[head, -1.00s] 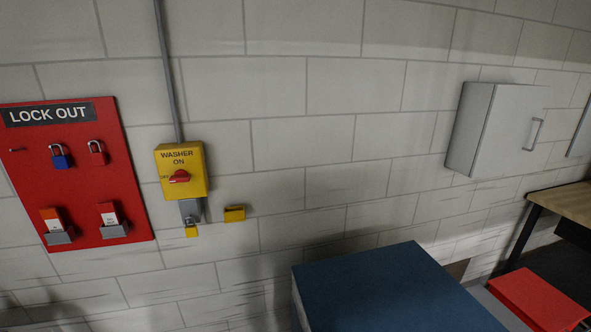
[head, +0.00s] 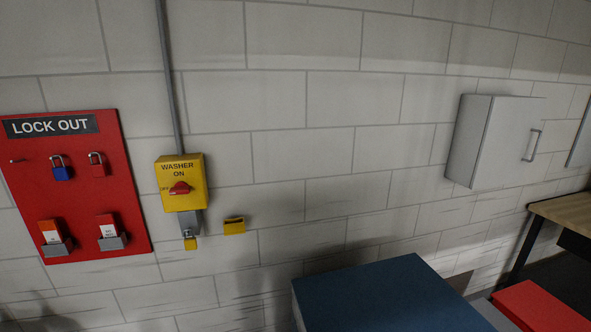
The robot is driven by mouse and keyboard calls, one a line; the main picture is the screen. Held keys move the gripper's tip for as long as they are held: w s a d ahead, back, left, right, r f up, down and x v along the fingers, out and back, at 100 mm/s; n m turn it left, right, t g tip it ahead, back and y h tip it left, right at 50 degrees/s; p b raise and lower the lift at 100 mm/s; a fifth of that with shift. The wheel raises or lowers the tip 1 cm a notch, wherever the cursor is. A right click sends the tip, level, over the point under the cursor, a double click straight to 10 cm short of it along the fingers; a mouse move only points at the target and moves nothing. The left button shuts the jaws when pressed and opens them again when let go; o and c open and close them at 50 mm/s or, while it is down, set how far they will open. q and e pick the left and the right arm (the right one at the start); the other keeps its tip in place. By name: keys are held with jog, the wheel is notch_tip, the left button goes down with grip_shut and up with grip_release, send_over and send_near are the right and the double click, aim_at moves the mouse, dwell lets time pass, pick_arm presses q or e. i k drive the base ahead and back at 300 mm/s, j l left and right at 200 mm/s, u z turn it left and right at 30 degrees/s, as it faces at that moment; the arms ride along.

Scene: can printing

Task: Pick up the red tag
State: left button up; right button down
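A red tag (head: 107,226) with a white lower part stands in a grey holder (head: 113,243) at the lower right of the red lock out board (head: 95,188). To its left, an orange-topped tag (head: 50,232) with a white lower part stands in another grey holder (head: 57,249). A blue padlock (head: 61,172) and a red padlock (head: 97,168) hang above the tags. Neither of my grippers is in view.
A yellow washer switch box (head: 180,183) with a red knob is on the wall, with a yellow padlock (head: 190,242) below it. A small yellow holder (head: 234,226) is beside it. A blue-topped box (head: 380,295) stands at the bottom right. A grey cabinet (head: 497,142) hangs at right.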

aim_at(106, 223)
jog(key=u, duration=1.35)
